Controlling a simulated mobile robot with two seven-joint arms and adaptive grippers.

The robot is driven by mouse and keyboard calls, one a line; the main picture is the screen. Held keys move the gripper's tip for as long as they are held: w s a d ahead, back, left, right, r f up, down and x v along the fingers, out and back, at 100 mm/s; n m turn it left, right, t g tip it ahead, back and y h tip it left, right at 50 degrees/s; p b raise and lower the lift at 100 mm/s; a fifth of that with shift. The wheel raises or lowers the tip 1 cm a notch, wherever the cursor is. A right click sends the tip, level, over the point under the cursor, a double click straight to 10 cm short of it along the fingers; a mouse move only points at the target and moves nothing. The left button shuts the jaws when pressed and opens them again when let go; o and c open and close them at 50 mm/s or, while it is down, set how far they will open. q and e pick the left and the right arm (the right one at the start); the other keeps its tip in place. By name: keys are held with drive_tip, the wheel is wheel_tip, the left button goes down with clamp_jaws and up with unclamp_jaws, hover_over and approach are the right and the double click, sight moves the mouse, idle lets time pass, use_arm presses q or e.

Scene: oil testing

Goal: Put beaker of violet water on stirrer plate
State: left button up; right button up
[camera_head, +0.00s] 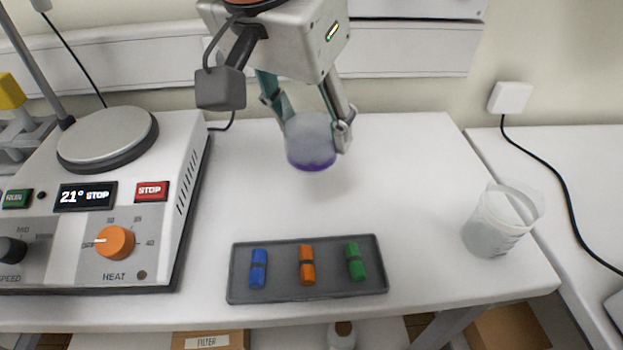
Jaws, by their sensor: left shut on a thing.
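The beaker of violet water (311,150) hangs upright between the fingers of my left gripper (313,128), which is shut on it. It appears to be held above the white table, with clear space around it. The gripper body hides part of the beaker's top. The stirrer (180,215) stands at the left of the table, with its round grey plate (105,135) bare on top. The beaker is to the right of the plate. My right gripper is not in view.
A dark tray (340,290) with blue, orange and green stir bars lies at the table's front. Another beaker (490,225) with pale contents stands at the right. A metal rod (38,60) rises behind the stirrer plate. The table (410,190) is clear between tray and wall.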

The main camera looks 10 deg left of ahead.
use_arm(q)
wheel_tip(320, 180, down, 10)
drive_tip(key=shift+b, duration=1.1)
drive_tip(key=shift+r, duration=0.1)
drive_tip(key=o, duration=0.9)
drive_tip(key=shift+f, duration=0.2)
drive_tip(key=o, duration=0.4)
drive_tip(key=shift+o, duration=0.2)
drive_tip(key=shift+r, duration=0.1)
